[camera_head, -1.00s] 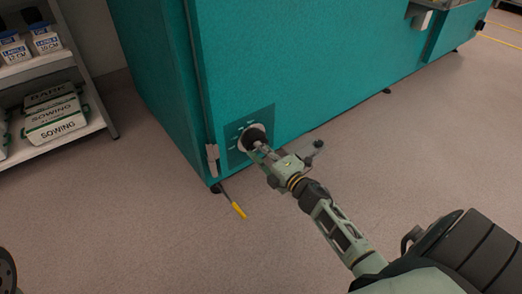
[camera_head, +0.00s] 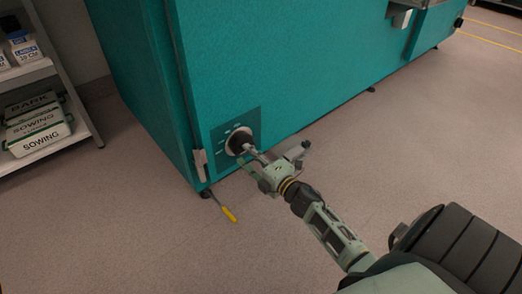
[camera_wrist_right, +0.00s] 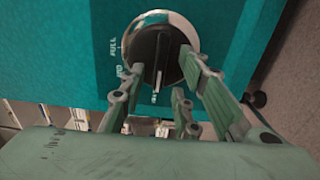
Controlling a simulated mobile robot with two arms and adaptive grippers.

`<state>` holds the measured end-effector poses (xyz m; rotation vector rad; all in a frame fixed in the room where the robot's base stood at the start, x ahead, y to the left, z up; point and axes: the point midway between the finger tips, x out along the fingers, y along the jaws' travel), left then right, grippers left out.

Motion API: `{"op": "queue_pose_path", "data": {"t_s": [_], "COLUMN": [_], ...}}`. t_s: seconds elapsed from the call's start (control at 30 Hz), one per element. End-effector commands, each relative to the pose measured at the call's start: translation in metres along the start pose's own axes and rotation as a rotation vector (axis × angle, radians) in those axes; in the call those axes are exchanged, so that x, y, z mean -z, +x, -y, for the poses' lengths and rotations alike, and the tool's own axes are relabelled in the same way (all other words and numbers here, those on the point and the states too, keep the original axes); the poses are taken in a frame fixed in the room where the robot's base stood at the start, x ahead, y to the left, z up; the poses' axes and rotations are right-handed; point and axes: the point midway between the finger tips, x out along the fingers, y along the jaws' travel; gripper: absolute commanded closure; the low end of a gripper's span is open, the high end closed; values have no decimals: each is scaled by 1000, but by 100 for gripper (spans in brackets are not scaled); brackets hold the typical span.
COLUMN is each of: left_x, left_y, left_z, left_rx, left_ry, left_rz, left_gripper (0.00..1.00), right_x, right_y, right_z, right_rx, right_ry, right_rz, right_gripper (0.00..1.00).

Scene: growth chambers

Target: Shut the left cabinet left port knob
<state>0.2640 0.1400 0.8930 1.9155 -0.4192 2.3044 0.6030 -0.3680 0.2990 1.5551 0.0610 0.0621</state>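The port knob (camera_head: 240,141) is a black round knob with a silver rim on a dark plate (camera_head: 218,138), low on the teal cabinet's front. In the right wrist view the knob (camera_wrist_right: 158,52) fills the top centre. Its grip ridge runs nearly upright there, and its white mark points down toward a small label I cannot read clearly. FULL is printed at its left. My right gripper (camera_head: 252,152) is at the knob. Its fingers (camera_wrist_right: 162,68) are apart, one on either side of the ridge; I cannot tell whether they touch it. My left gripper is not in view.
The teal cabinet (camera_head: 290,70) stands on the floor. A metal latch (camera_head: 200,165) and a yellow-ended handle (camera_head: 229,214) are left of and below the plate.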

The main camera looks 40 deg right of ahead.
Motion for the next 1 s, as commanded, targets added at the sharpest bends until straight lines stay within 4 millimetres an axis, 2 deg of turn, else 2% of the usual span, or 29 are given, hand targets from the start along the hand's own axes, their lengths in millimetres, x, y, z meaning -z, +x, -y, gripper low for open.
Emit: {"op": "queue_pose_path", "data": {"t_s": [0.3, 0.5, 0.7, 1.0], "left_x": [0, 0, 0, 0], "left_y": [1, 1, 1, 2], "left_z": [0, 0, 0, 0], "left_rx": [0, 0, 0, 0], "left_ry": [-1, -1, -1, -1], "left_rz": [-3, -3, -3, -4], "left_gripper": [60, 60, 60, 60], "right_x": [0, 0, 0, 2], "right_y": [-68, -99, -109, -109], "right_z": [2, 2, 0, -2], "right_rx": [5, 4, 1, -3], "right_ry": [0, -1, -1, 4], "right_rz": [1, 0, 0, -4], "right_gripper": [70, 70, 70, 70]}}
